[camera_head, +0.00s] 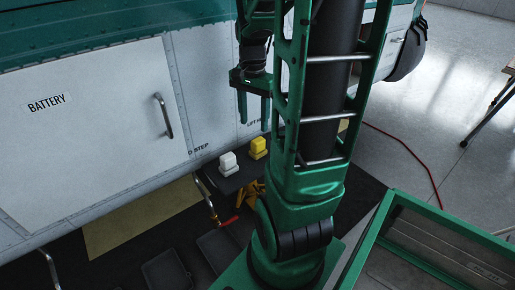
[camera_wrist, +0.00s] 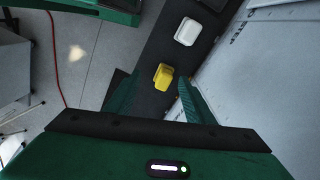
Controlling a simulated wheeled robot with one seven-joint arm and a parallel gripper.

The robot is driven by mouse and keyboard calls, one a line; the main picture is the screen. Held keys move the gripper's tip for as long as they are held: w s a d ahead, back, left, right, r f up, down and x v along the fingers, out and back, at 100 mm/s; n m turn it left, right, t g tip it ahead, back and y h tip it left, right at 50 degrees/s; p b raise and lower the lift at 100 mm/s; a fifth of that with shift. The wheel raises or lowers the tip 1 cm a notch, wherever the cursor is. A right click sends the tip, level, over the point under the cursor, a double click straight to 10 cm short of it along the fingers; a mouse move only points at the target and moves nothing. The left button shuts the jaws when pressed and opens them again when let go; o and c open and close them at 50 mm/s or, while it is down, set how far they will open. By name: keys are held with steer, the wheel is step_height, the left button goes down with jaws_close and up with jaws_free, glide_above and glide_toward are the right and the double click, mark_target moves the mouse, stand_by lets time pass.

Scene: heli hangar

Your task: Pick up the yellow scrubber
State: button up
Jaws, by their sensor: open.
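The yellow scrubber (camera_head: 258,147) stands on a dark narrow step (camera_head: 232,180) beside the helicopter's side in the head view. In the wrist view the yellow scrubber (camera_wrist: 163,76) lies ahead of my fingers, roughly between their lines. My gripper (camera_head: 254,108) points down above the step, and its green fingers are apart and empty. In the wrist view my gripper (camera_wrist: 154,96) shows one finger on each side, the left one partly dark. The scrubber is below the fingertips and does not appear to touch them.
A white scrubber-like block (camera_head: 228,164) stands just left of the yellow one; it also shows in the wrist view (camera_wrist: 188,31). The helicopter's white side panel (camera_head: 95,125) rises close behind the step. A red cable (camera_head: 418,163) lies on the floor at right.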

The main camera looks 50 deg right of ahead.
mark_target(258, 139)
steer(key=w+d+f+m, duration=0.1)
steer(key=d+m, duration=0.1)
steer(key=d, duration=0.1)
steer(key=w+d+f+m, duration=0.1)
steer(key=shift+w+d+f, duration=0.25)
steer(key=shift+w+f, duration=0.05)
step_height(258, 139, down, 5)
steer(key=shift+f, duration=0.1)
steer(key=shift+s+d+f, duration=0.1)
steer(key=shift+s+f, duration=0.05)
steer(key=shift+f, duration=1.2)
steer(key=shift+s+d+f, duration=0.1)
steer(key=shift+f, duration=1.2)
steer(key=c, duration=1.1)
